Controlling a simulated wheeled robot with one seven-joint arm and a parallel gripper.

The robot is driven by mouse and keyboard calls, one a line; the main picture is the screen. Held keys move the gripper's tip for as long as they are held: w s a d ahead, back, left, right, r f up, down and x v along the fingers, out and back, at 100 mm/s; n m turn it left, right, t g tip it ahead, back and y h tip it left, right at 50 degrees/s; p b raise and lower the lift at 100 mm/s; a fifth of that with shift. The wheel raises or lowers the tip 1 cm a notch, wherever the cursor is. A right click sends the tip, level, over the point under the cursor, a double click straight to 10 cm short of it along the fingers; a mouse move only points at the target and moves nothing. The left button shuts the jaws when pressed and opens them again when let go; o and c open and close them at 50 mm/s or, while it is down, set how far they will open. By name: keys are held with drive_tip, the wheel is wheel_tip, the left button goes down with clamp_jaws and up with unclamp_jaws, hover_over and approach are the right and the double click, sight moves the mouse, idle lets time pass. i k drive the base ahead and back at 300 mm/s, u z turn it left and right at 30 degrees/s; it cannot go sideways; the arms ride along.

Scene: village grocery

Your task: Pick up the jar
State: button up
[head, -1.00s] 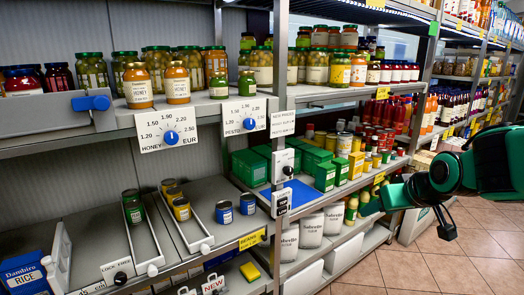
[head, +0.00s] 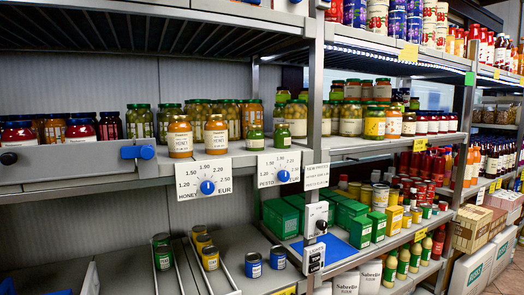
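Several jars stand on the middle shelf (head: 110,190) in the head view. Two orange honey jars with orange lids, a left one (head: 180,137) and a right one (head: 216,137), are at the shelf's front. To their right are two small green jars (head: 254,137) (head: 282,136) near the pesto dial. Behind them are rows of tall jars with green lids (head: 140,122), and red jars (head: 80,131) are at the far left. Which jar is meant cannot be told from the picture. My gripper is out of view.
Price panels with blue dials (head: 207,187) (head: 283,176) hang on the shelf edge. A post (head: 316,90) divides the bays. Cans (head: 253,265) stand below.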

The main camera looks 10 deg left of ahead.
sight(254, 136)
drive_tip(key=u, duration=0.05)
drive_tip(key=k, duration=0.5)
drive_tip(key=u, duration=0.95)
drive_tip(key=i, duration=0.7)
drive_tip(key=z, duration=0.45)
